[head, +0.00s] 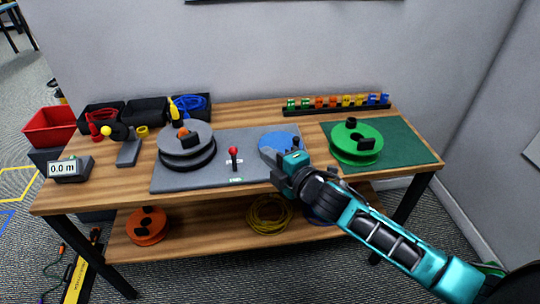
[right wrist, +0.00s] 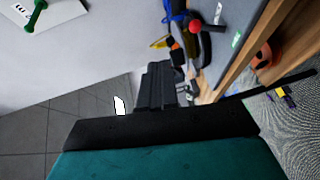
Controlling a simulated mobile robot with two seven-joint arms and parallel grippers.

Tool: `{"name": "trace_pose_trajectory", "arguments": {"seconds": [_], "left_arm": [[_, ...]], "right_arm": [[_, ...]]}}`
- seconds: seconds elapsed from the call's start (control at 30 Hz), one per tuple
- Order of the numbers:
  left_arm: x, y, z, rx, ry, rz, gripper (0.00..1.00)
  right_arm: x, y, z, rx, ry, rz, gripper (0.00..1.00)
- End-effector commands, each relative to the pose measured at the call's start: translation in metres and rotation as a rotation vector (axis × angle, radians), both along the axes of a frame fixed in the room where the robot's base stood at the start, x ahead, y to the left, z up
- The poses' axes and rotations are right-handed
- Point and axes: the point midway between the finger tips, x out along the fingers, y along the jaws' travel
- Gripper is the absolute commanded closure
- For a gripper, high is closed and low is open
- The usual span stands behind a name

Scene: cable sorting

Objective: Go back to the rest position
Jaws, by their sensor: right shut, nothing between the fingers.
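My right arm reaches in from the lower right in the head view. Its teal and black gripper (head: 272,155) is shut and empty in front of the blue disc (head: 280,141) on the grey mat (head: 215,177), covering part of it. The right wrist view shows the dark fingers (right wrist: 160,85), with the wooden bench at a steep tilt to their right. My left gripper is not in view.
The wooden bench (head: 110,184) carries a grey reel (head: 185,140), a red-knobbed lever (head: 233,155), a length display (head: 65,168) and a green reel (head: 355,143) on a green mat (head: 415,150). A row of coloured clips (head: 335,103) stands behind. An orange reel (head: 146,226) and yellow cable (head: 268,214) lie on the lower shelf.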

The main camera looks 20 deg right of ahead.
Motion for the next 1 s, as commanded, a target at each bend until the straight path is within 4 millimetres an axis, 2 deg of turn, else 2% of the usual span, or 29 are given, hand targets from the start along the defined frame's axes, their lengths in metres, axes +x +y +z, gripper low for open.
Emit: {"name": "trace_pose_trajectory", "arguments": {"seconds": [0.27, 0.37, 0.47, 0.6, 0.7, 0.83, 0.9, 1.0], "left_arm": [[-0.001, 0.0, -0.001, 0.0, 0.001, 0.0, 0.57], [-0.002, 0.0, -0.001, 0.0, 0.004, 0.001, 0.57], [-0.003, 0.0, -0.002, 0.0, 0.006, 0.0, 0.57], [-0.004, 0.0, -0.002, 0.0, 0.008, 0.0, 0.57], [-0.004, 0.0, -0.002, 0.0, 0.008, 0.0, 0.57], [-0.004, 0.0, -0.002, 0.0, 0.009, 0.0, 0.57], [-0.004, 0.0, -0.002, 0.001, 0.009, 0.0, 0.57], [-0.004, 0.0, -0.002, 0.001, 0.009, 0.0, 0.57]], "right_arm": [[0.0, 0.0, -0.001, 0.003, 0.002, 0.0, 1.0], [-0.009, 0.004, -0.012, 0.064, 0.038, -0.012, 1.0], [-0.034, 0.013, -0.04, 0.242, 0.14, -0.054, 1.0], [-0.091, 0.027, -0.091, 0.615, 0.341, -0.184, 1.0], [-0.133, 0.034, -0.12, 0.869, 0.47, -0.307, 1.0], [-0.177, 0.04, -0.145, 1.115, 0.582, -0.452, 1.0], [-0.192, 0.042, -0.152, 1.199, 0.616, -0.507, 1.0], [-0.203, 0.043, -0.157, 1.261, 0.638, -0.55, 1.0]]}}
